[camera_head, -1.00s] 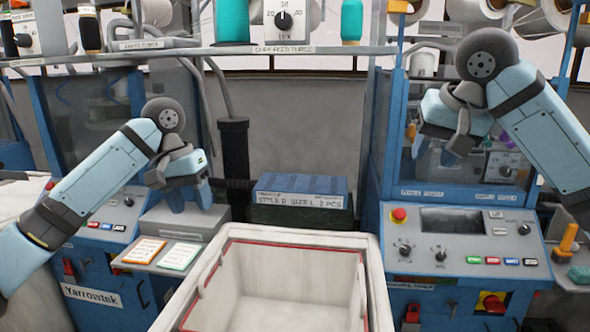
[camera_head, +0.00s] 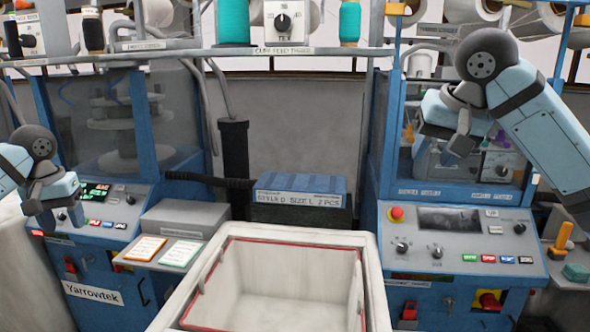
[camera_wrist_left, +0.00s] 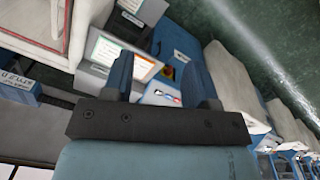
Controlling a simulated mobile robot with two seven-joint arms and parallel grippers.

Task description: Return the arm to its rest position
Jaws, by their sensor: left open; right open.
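My left arm (camera_head: 15,165) is folded in at the left edge of the head view. Its gripper (camera_head: 60,215) hangs in front of the left machine's control panel, pointing down. In the left wrist view the left gripper (camera_wrist_left: 158,80) has its two blue fingers apart with nothing between them. My right arm (camera_head: 545,125) is raised on the right side. Its gripper (camera_head: 432,150) is in front of the right machine's window, open, with no object seen in it.
A white bin with a red-lined rim (camera_head: 372,265) stands in the middle and looks empty. Behind it lies a labelled blue stack (camera_head: 300,187). The left machine (camera_head: 95,292) and right machine (camera_head: 470,272) flank it. Two cards (camera_head: 163,252) lie on a ledge left of the bin.

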